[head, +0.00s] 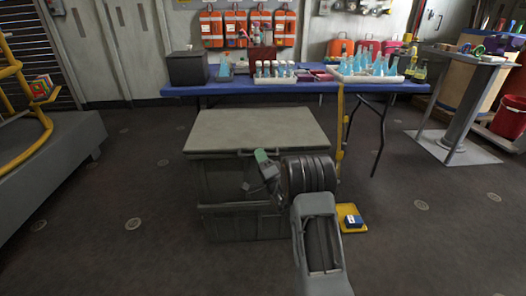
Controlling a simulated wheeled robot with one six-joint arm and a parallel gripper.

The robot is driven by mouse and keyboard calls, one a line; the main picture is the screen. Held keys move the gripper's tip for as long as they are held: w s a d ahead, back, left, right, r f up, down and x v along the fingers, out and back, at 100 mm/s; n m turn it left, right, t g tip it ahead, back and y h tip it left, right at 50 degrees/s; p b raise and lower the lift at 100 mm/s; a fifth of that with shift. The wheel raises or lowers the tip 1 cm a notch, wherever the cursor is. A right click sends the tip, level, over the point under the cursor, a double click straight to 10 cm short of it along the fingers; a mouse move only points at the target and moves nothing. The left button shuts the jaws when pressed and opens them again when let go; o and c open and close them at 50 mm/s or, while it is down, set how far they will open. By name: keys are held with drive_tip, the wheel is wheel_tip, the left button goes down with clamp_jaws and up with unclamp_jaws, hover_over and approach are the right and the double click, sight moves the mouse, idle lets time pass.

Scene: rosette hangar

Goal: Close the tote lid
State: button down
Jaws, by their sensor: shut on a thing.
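The tote (222,222) is a dark grey box standing on the floor in the middle of the head view. Its lid (256,131) is a pale grey panel lying over the top, nearly level. I cannot tell whether its front edge is fully seated. A thin handle bar (243,152) runs along the lid's front edge. My gripper (262,158) is at this front edge, right of its middle, shut on the lid's handle. My wrist and arm hide the tote's front right part and part of the grip.
A blue table (300,87) with bottles, racks and a dark box (188,67) stands behind the tote. A stand (462,105) and red bucket (509,117) are further right. Floor left of the tote is clear.

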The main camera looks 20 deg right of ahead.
drive_tip(key=shift+d+f, duration=0.15)
drive_tip(key=shift+f, duration=0.25)
drive_tip(key=c, duration=1.3)
unclamp_jaws()
drive_tip(key=shift+d, duration=0.1)
drive_tip(key=shift+o, duration=1)
drive_tip(key=shift+r, duration=0.1)
